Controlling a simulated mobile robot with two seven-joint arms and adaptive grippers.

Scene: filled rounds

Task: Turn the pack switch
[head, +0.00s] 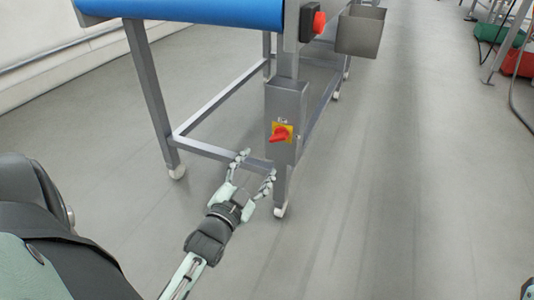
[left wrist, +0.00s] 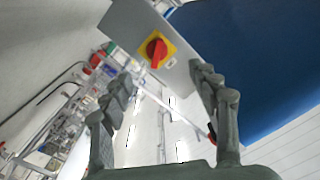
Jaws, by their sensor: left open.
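The pack switch (head: 280,133) is a red rotary knob on a yellow plate, set on a grey metal box (head: 287,100) on the conveyor frame's leg. My left gripper (head: 256,165) is open and empty, just below and to the left of the switch in the head view. In the left wrist view the switch (left wrist: 157,49) shows ahead, between and beyond the two spread fingers (left wrist: 160,95). The fingers look apart from the knob. The knob lies at a slant in the wrist view. My right gripper is not clearly seen.
A blue conveyor belt (head: 200,12) runs above on a wheeled metal frame. A red push button (head: 319,22) and a steel bin (head: 361,31) sit higher up. Green (head: 499,35) and red crates stand far right. The floor (head: 400,200) to the right is clear.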

